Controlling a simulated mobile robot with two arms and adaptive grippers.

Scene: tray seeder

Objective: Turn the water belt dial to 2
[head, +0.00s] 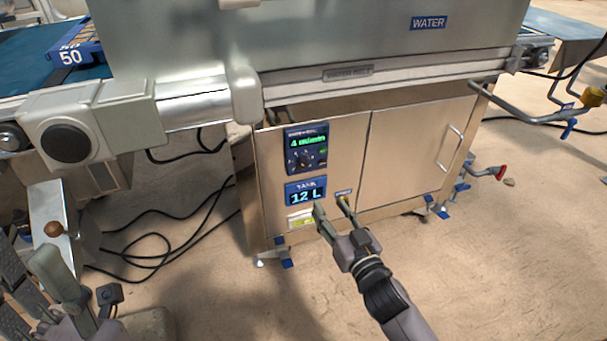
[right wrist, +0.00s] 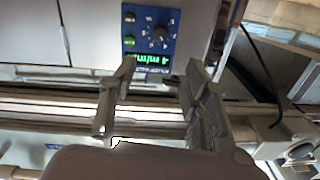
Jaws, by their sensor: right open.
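The water belt dial (head: 304,160) is a dark round knob on a blue panel, on the left door of the metal cabinet. The green readout (head: 308,142) above it starts with 4. My right gripper (head: 333,207) is open and empty, below the panel and near the TANK readout in the head view. In the right wrist view the dial (right wrist: 159,34) shows upside down beyond the spread fingers (right wrist: 158,85), apart from them. My left gripper (head: 78,290) is at the lower left, away from the cabinet; its opening is unclear.
The TANK display (head: 306,196) reads 12 L. A door handle (head: 450,147) sticks out at the right, and a bent pipe (head: 535,112) juts out beyond it. The belt frame (head: 390,72) overhangs the cabinet. Black cables lie on the floor at left.

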